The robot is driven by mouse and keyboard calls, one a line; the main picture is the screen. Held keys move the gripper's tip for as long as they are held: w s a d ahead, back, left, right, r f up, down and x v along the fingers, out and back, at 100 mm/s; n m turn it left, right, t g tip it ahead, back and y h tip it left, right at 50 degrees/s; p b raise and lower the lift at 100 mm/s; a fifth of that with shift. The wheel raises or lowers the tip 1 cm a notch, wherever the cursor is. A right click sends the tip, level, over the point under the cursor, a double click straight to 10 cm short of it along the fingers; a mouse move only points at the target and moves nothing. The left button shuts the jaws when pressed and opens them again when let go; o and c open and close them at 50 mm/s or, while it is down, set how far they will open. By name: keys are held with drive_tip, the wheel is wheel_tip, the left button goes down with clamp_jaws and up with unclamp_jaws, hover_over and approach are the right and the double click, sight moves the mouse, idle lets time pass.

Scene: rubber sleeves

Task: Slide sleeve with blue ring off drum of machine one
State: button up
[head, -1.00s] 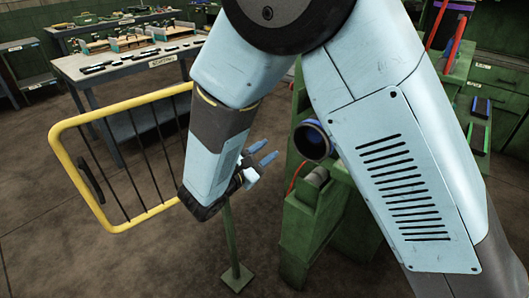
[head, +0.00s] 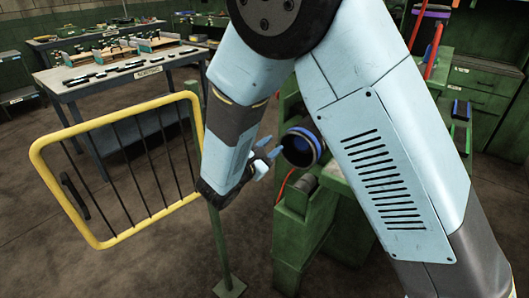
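The dark sleeve with a blue ring (head: 302,147) sits on the drum of the green machine (head: 298,232) in the middle of the head view. Its open round end faces left toward my gripper, and its far part is hidden behind my arm. My gripper (head: 269,148) has its two blue fingers apart with nothing visible between them. The fingertips point right, just left of the sleeve's end. I cannot tell whether they touch it.
A yellow barred gate (head: 120,165) stands open left of my arm, by a green post (head: 219,245). A workbench (head: 120,75) with small parts is behind it. Brown floor is clear at lower left.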

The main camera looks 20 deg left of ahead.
sight(281, 139)
drive_tip(key=shift+x, duration=2.55)
drive_tip(key=shift+c, duration=0.2)
clamp_jaws()
drive_tip(key=shift+s, duration=0.1)
drive_tip(key=shift+v, duration=1.45)
